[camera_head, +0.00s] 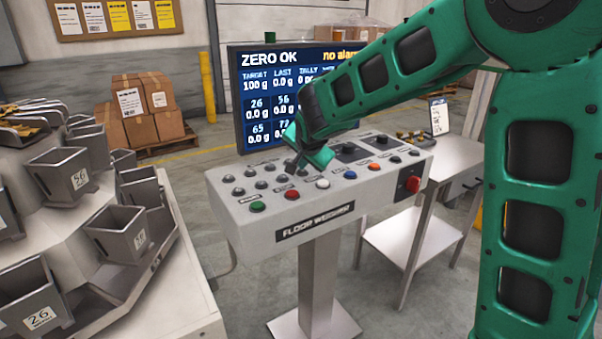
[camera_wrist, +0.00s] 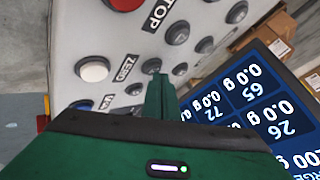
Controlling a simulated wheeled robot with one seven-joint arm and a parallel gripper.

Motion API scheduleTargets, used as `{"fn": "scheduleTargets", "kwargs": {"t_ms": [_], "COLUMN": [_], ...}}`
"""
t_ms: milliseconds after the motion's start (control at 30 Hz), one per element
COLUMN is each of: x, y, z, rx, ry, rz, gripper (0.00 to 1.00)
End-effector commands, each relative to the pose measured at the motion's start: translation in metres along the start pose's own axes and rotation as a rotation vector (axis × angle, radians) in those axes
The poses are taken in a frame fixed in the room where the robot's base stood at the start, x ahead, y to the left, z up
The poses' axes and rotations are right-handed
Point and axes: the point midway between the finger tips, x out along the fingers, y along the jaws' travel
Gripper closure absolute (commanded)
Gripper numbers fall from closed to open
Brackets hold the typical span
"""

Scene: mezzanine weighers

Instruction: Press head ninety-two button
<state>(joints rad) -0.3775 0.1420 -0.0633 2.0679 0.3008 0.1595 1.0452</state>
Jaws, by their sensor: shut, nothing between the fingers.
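The weigher console (camera_head: 235,225) is a pale box on a post, with "FLOOR WEIGHER" on its front. Several dark round buttons (camera_head: 260,184) form a grid on its left half; their labels are too small to read, so I cannot tell which is head ninety-two. My gripper (camera_head: 301,164) is shut and empty, pointing down at the right side of that grid and hiding part of it. In the wrist view the shut fingertips (camera_wrist: 158,82) are over the panel near dark buttons (camera_wrist: 178,32); contact cannot be told.
The front row has a green button (camera_head: 257,207), a red button (camera_head: 291,195), a white button (camera_head: 322,184) and an orange button (camera_head: 374,167). A large red knob (camera_head: 413,184) is at the right. The screen (camera_head: 262,90) reads "ZERO OK" behind. Weigh buckets (camera_head: 60,175) stand left.

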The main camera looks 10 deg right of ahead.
Motion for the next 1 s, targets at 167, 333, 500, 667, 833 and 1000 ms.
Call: {"fn": "scheduleTargets", "kwargs": {"t_ms": [167, 333, 500, 667, 833, 1000], "x": [0.0015, 0.0028, 0.0033, 0.0033, 0.0012, -0.0044], "y": [0.0011, 0.0021, 0.0026, 0.0026, 0.0011, -0.003], "z": [0.0011, 0.0021, 0.0026, 0.0028, 0.0013, -0.0027], "rx": [0.0, 0.0, 0.0, 0.0, 0.0, 0.0], "ry": [0.0, 0.0, -0.001, -0.001, -0.001, -0.001], "rz": [0.0, 0.001, 0.001, 0.001, 0.001, 0.001], "gripper": [1.0, 1.0, 1.0, 1.0, 1.0, 1.0]}}
